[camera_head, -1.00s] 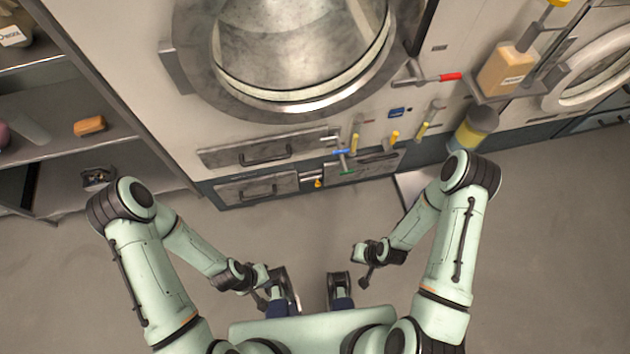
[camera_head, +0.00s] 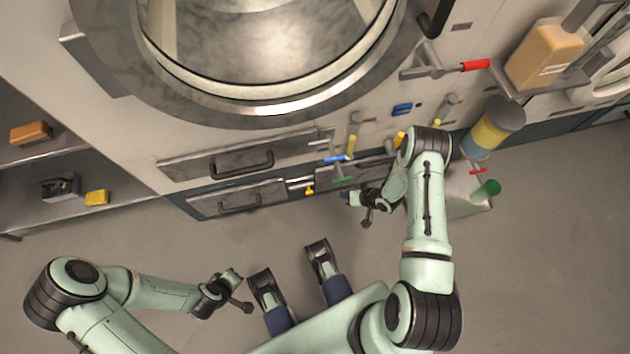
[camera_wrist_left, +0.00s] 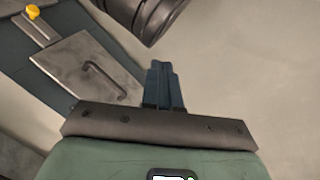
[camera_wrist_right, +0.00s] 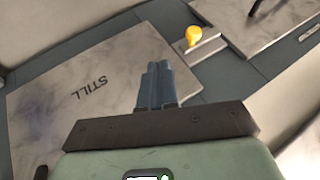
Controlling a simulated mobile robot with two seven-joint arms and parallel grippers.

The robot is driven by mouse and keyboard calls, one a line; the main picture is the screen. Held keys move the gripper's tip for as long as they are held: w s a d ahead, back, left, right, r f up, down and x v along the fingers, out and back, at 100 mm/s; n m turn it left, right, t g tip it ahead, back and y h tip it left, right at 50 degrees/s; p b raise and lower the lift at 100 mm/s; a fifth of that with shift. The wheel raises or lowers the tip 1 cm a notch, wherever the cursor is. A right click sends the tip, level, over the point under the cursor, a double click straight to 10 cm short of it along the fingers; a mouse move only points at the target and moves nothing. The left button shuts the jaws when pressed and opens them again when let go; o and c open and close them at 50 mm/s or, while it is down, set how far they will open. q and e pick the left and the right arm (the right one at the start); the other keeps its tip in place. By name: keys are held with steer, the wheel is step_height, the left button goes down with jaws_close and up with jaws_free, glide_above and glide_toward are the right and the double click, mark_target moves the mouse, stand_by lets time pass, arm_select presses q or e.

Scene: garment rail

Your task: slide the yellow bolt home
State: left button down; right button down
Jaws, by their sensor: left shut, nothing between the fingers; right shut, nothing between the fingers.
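The yellow bolt shows as a yellow knob (camera_head: 309,190) on a short metal bar between two low metal panels under the big round door. The knob also shows in the right wrist view (camera_wrist_right: 193,35) and the left wrist view (camera_wrist_left: 33,12). My right gripper (camera_head: 346,196) is shut and empty, to the right of the knob and apart from it, in front of the right-hand panel. Its closed fingers (camera_wrist_right: 157,70) show below and left of the knob in the right wrist view. My left gripper (camera_head: 237,273) is shut and empty over the floor, well away from the bolt.
A panel marked STILL (camera_wrist_right: 60,85) lies beside the bolt. A blue and yellow canister (camera_head: 490,130) stands right of my right arm. Floor (camera_head: 220,245) before the drawers is clear.

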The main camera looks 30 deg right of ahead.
steer(key=shift+s, duration=0.1)
